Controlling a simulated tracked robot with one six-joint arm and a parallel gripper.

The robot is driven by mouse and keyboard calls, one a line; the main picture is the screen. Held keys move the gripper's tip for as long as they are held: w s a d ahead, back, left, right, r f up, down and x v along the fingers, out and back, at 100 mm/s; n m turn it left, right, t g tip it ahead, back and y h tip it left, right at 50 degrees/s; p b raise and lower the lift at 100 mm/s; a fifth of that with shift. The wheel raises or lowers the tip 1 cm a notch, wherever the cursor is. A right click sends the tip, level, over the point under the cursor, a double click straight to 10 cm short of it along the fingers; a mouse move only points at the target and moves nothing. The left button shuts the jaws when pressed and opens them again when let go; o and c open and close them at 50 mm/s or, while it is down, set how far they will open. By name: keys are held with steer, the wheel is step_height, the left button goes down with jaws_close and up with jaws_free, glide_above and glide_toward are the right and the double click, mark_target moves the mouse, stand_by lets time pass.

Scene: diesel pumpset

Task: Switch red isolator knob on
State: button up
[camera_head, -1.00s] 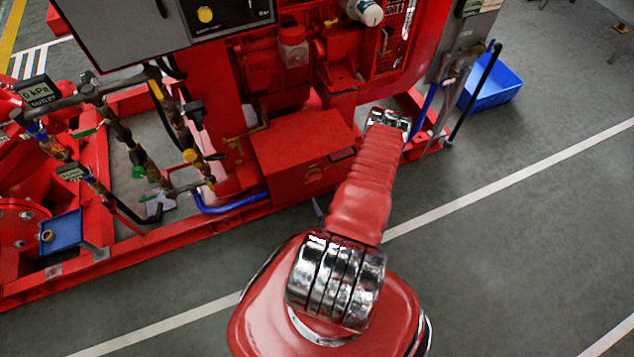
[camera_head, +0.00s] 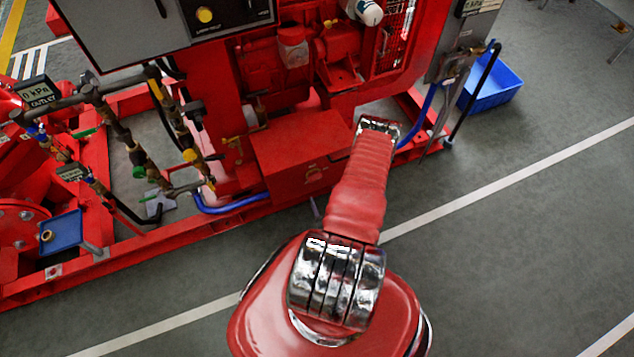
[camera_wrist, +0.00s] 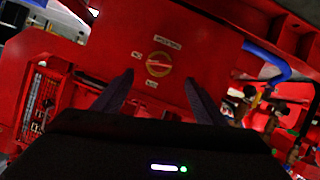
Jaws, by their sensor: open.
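The red isolator knob (camera_wrist: 159,64) is on a red panel in the wrist view. It has a yellowish round surround and a red bar lying roughly across the picture. Small labels sit around it, too blurred to read. In the head view the knob (camera_head: 314,173) is small on the front of a red box (camera_head: 300,143). My gripper (camera_wrist: 158,88) is open and empty. Its two dark fingers point toward the panel, one on each side below the knob in the picture, apparently not touching it. In the head view my arm hides the gripper.
A blue hose (camera_wrist: 268,58) curves beside the panel in the wrist view. In the head view a blue bin (camera_head: 492,88) stands on the floor at upper right. Pipes and valves (camera_head: 130,145) fill the left. Grey floor (camera_head: 520,240) is clear at right.

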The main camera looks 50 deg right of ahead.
mark_target(315, 177)
steer(key=x, duration=1)
steer(key=shift+w+d, duration=0.15)
steer(key=shift+w, duration=0.05)
steer(key=shift+f, duration=0.1)
steer(key=shift+c, duration=0.6)
steer(key=c, duration=0.9)
